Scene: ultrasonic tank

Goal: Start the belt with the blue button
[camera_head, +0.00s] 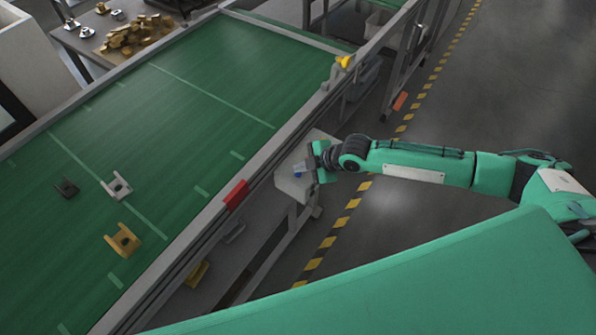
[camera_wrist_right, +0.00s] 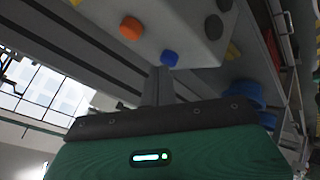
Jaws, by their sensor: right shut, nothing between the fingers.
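The blue button (camera_head: 298,175) is a small spot on the grey control box (camera_head: 291,188) at the right side of the belt. In the right wrist view the blue button (camera_wrist_right: 169,58) sits near the lower edge of the box face. My right gripper (camera_head: 305,167) is shut and empty, reaching in from the right at the box. In the wrist view its fingertips (camera_wrist_right: 161,72) are just below the blue button; I cannot tell if they touch it. The green belt (camera_head: 200,75) runs along the left of the head view. My left gripper is not in view.
An orange button (camera_wrist_right: 131,28) and a black button (camera_wrist_right: 213,27) are near the blue one. A grey part (camera_head: 117,186), a dark part (camera_head: 67,188) and a gold part (camera_head: 122,240) lie on the belt. A red block (camera_head: 236,195) is on the belt's rail.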

